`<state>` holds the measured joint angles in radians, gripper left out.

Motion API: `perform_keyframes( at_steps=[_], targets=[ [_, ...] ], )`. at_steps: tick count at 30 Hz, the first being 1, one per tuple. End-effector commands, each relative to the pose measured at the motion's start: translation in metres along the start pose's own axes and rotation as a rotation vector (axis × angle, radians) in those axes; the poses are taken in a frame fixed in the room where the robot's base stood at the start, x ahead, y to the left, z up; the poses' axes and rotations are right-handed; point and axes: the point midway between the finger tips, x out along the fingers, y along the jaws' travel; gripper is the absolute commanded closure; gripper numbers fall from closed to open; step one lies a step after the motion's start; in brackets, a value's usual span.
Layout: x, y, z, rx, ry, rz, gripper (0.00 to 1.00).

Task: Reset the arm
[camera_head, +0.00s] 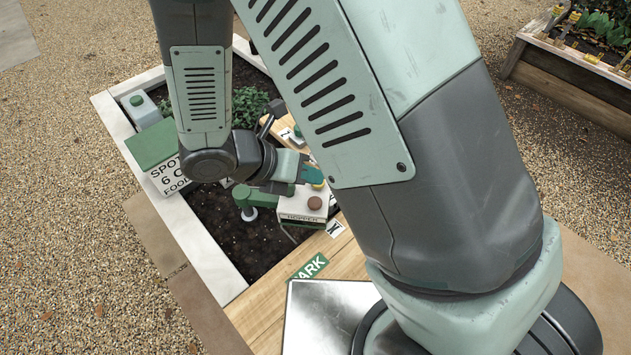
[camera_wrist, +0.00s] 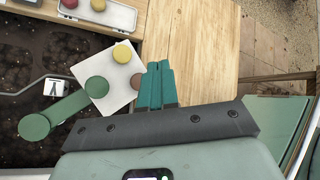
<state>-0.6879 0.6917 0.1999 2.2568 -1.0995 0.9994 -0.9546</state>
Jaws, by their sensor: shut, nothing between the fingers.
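My gripper (camera_head: 315,175) hangs over the near part of the raised bed, beside a white box marked HOPPER (camera_head: 302,212). In the wrist view my gripper (camera_wrist: 157,68) shows its two teal fingers closed together with nothing between them, above the light wood board (camera_wrist: 200,50). My arm is bent, and its large links hide much of the right of the head view.
The white box in the wrist view (camera_wrist: 120,78) has yellow and brown knobs, with a green arm-like part (camera_wrist: 65,108) beside it. A metal plate (camera_head: 315,320) lies on the near boards. Another planter (camera_head: 565,75) stands back right.

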Motion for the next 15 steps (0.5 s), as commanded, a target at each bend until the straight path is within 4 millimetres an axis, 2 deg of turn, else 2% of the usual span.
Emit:
perform_keyframes(
  at_steps=[8, 11, 15],
  targets=[
    [-0.001, -0.003, 0.003, 0.025, 0.005, -0.001, 1.0],
    [-0.007, -0.017, 0.017, 0.142, 0.03, -0.005, 1.0],
    [-0.021, -0.06, 0.048, 0.488, 0.11, -0.022, 1.0]
  ],
)
